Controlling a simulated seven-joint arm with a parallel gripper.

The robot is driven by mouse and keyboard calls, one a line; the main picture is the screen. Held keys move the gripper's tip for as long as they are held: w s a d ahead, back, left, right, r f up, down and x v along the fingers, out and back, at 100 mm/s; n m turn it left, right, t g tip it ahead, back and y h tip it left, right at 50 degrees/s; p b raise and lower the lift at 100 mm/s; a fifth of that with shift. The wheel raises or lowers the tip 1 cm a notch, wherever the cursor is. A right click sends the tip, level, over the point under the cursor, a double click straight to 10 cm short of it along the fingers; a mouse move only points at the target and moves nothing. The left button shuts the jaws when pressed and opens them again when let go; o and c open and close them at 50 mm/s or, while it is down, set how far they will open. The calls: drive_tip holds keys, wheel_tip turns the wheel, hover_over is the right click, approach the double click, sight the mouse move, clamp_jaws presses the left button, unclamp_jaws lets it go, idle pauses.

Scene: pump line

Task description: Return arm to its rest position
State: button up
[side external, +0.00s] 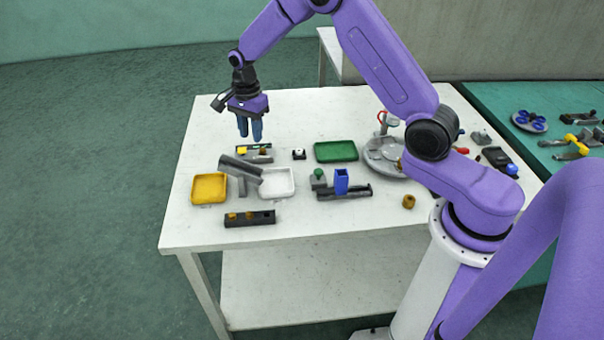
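My gripper (250,135) hangs from my purple arm over the far left part of the white table (330,112). Its two blue fingers point down, with a narrow gap between them. Nothing shows in the gap. The fingertips appear above a small dark fixture (255,159) with a yellow piece and a brown piece on it. How far above it they are is hard to tell from this one view.
A blue holder (341,181) and a round grey plate (377,157) are rightward. The table's back left is clear.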

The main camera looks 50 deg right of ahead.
drive_tip(key=s+a+r+n, duration=0.5)
drive_tip(key=s+n, duration=0.2)
drive_tip(key=s, duration=0.3)
drive_tip(key=s+a+r+n, duration=0.4)
drive_tip(key=s+r+n, duration=0.1)
drive_tip(key=s+n, duration=0.35)
drive_tip(key=s+d+r+n, duration=0.1)
drive_tip(key=s+d+n, duration=0.1)
drive_tip(key=s+n, duration=0.4)
drive_tip(key=s+d+n, duration=0.3)
drive_tip(key=s+n, duration=0.4)
drive_tip(key=s, duration=0.8)
drive_tip(key=shift+s+r, duration=0.25)
drive_tip(key=shift+r, duration=0.1)
